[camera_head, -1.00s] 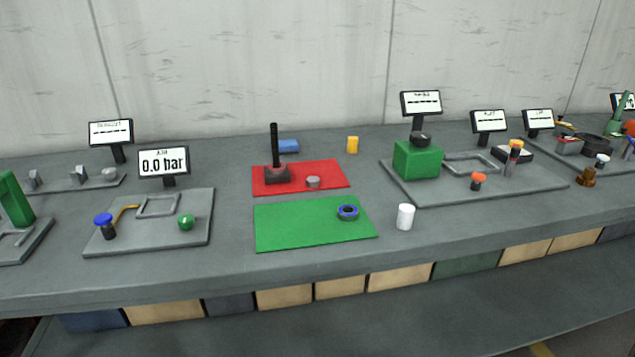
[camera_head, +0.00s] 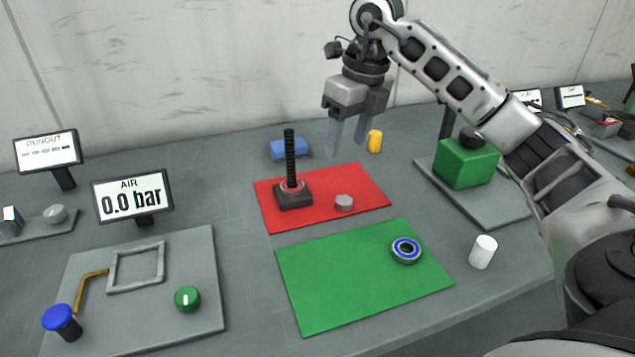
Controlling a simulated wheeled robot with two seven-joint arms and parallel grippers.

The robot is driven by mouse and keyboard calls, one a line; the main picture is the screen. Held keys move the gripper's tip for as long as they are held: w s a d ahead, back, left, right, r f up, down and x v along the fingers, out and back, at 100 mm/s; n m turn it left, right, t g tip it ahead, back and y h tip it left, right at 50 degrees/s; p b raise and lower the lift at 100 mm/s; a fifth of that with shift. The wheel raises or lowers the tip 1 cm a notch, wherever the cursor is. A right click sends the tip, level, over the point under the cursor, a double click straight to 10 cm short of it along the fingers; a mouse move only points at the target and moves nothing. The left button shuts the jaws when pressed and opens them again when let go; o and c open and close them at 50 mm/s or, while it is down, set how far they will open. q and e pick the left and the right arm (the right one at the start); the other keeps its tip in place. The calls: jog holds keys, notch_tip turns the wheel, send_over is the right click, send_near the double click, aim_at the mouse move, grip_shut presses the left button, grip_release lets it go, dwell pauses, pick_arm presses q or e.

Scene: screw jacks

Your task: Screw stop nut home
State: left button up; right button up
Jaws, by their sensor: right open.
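A black threaded screw (camera_head: 290,157) stands upright on a dark square base (camera_head: 294,198) on the red mat (camera_head: 330,212). A reddish ring shows around the screw's foot. A grey hexagonal nut (camera_head: 344,202) lies on the red mat, right of the base and apart from it. My right gripper (camera_head: 347,140) points down above the bench behind the red mat, right of the screw's top. Its two fingers are apart with nothing between them. My left gripper is not in view.
A green mat (camera_head: 340,288) in front carries a blue-ringed bearing (camera_head: 406,250). A white cylinder (camera_head: 483,251) stands to its right. A blue block (camera_head: 290,149) and a yellow cylinder (camera_head: 375,141) are behind the red mat. An air station (camera_head: 132,194) is at left, a green block (camera_head: 466,163) at right.

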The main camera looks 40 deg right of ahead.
jog(key=d+r, duration=0.1)
jog(key=d, duration=0.1)
send_over(345, 200)
jog(key=shift+m+h, duration=0.3)
jog(key=shift+h, duration=0.1)
jog(key=f, duration=0.9)
jog(key=shift+s+d+f, duration=0.1)
jog(key=shift+s+f, duration=0.1)
jog(key=shift+s, duration=0.15)
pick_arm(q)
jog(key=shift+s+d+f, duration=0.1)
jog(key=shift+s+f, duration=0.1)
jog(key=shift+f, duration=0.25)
pick_arm(e)
jog(key=shift+f, duration=0.45)
jog(key=shift+w+f, duration=0.15)
jog(key=shift+f, duration=1.15)
jog(key=shift+w+f, duration=0.1)
jog(key=shift+f, duration=1.2)
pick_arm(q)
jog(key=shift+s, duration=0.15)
